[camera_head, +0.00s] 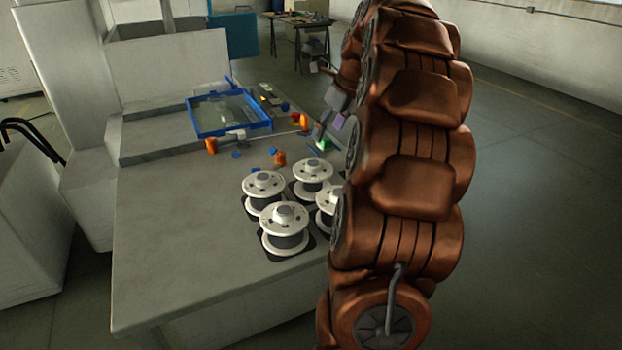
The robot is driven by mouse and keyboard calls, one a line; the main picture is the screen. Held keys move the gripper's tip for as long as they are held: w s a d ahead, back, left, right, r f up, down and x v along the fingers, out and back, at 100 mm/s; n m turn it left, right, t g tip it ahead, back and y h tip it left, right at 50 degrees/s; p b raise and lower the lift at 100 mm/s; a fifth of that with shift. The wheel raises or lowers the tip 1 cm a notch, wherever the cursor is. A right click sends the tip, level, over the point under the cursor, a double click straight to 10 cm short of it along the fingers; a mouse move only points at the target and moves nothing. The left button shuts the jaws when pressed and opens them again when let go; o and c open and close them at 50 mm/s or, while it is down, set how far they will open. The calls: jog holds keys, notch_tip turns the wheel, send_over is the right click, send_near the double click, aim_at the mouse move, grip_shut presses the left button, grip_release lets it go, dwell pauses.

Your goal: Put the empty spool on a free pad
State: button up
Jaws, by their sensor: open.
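Several white-flanged spools stand upright on dark square pads at the right front of the bench: one at the left (263,185), one at the back (313,171), one in front (284,219), and one at the right (324,203) partly hidden by my arm. Dark grey shows between their flanges; I cannot tell which spool is empty. A dark pad (308,244) shows under the front spool. I see no bare pad. My gripper (321,131) is open, small in view behind the spools near the bench's right edge, with nothing visibly held.
A blue-rimmed tray (262,127) lies at the back of the grey bench (165,235). Small orange pieces (280,158) and blue bits (236,155) lie around it. The bench's left front is clear. My arm hides the area on the right.

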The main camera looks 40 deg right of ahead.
jog(key=s+a+f+n+g+y, duration=0.1)
jog(key=s+a+f+n+g, duration=0.15)
jog(key=a+n, duration=0.8)
jog(key=s+a+f+n+g, duration=0.1)
jog(key=s+a+f+n, duration=0.35)
jog(key=a, duration=1.05)
jog(key=s+a+f+n+g, duration=0.1)
jog(key=s+a+f+n, duration=0.1)
jog(key=s+a+n, duration=0.2)
jog(key=s+a+f+n+g, duration=0.1)
jog(key=s+a+f+n, duration=0.2)
jog(key=s+n, duration=0.5)
jog(key=s+a+f+n+g+h, duration=0.1)
jog(key=s+a+f+n, duration=0.1)
jog(key=s+a+n, duration=0.3)
jog(key=s+n, duration=0.1)
jog(key=n, duration=0.2)
jog(key=shift+f, duration=0.35)
jog(key=shift+a, duration=0.1)
